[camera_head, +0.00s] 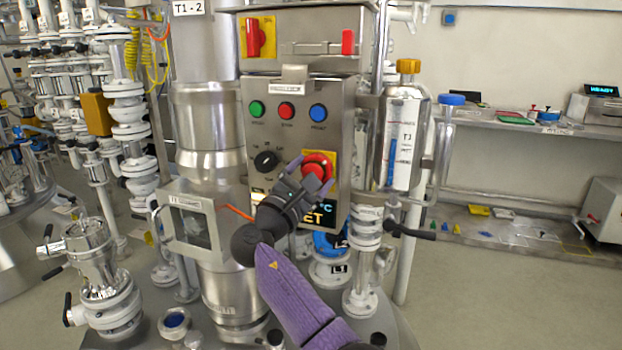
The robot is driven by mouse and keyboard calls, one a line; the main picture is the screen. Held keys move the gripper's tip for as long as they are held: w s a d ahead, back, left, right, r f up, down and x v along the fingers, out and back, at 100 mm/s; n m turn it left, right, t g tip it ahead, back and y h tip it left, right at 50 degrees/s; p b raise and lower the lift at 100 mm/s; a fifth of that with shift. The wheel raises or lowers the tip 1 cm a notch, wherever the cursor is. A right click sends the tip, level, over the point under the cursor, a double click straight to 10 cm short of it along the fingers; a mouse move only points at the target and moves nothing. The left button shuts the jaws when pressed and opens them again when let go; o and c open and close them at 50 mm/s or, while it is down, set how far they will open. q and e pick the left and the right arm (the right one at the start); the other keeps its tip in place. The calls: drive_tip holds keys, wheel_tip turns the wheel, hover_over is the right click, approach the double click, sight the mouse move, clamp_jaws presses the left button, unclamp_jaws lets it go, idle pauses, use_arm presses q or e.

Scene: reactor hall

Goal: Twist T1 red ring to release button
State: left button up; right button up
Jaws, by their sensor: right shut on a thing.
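The red ring button (318,164) sits on a yellow square plate at the lower right of the steel control box (333,112). My right gripper (312,176) is at the button, its fingers on both sides of the red knob and shut on it. The purple arm behind it comes up from the bottom middle. The gripper hides the lower part of the button and part of the lit display (325,213) below. My left gripper is not in view.
Green, red and blue buttons (318,112) and a black selector knob (266,160) are on the same box. A red switch (254,38) on yellow is above. A T1 gauge tank (402,140) and pipes stand close on the right; a small transparent box (193,222) is at left.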

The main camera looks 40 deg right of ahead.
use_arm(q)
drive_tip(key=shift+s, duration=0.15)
use_arm(e)
drive_tip(key=shift+f, duration=0.1)
drive_tip(key=o, duration=1)
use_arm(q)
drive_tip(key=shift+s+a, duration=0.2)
use_arm(e)
drive_tip(key=shift+a, duration=0.1)
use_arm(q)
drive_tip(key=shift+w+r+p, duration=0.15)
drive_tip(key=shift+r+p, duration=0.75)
use_arm(e)
drive_tip(key=shift+v, duration=4.9)
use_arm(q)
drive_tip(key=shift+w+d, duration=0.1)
